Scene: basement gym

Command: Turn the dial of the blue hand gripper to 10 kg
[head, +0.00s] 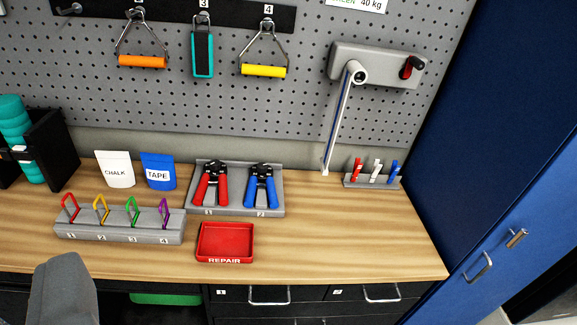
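The blue hand gripper (261,186) stands in the right-hand place, marked 2, of a grey holder (236,209) on the wooden bench. Its handles point down toward the bench front and its black head is at the top. The dial is too small to read. A red hand gripper (213,186) stands left of it in the place marked 1. A grey shape at the lower left edge may be part of my arm. The fingers of my gripper do not show.
A red REPAIR tray (225,242) lies in front of the holder. Left are a grey rack (118,229) with coloured clips, a chalk bag (115,169) and a tape bag (158,171). Right is a small pen-like rack (372,182). Bare bench (360,240) lies at the right front.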

